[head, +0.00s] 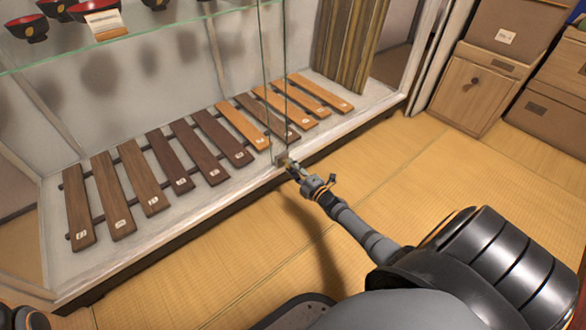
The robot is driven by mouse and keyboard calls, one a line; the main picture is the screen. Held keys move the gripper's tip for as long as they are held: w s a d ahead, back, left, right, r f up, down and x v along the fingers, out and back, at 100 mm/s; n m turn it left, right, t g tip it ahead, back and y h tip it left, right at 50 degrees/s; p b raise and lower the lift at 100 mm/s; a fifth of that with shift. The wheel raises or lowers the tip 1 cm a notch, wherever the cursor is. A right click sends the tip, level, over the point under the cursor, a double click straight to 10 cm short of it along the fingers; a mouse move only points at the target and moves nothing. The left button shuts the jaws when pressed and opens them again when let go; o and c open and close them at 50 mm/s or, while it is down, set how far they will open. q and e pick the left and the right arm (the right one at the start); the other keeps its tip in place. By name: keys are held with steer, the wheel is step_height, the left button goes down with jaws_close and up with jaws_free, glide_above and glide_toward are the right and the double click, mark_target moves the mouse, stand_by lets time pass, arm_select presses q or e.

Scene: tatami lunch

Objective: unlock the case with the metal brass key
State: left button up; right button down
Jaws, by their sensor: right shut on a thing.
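The case is a glass-fronted display case (262,70) with a pale base. A small metal lock (282,160) sits low on the glass front, where the upright glass edges meet the base. My right gripper (292,167) is at this lock, shut on a small brass-coloured thing that looks like the key. The key is mostly hidden by the fingers and too small to make out. I cannot tell whether it is inside the lock. My left gripper is not in view.
Inside the case lie several wooden bars (126,195), with red and dark bowls (95,10) on a glass shelf above. Wooden boxes (478,85) stand at the upper right. The tatami floor (420,170) before the case is clear.

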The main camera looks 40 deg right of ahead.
steer(key=shift+n, duration=0.6)
steer(key=c, duration=1)
jaws_free()
steer(key=shift+o, duration=0.2)
steer(key=s, duration=1.2)
steer(key=shift+d, duration=0.4)
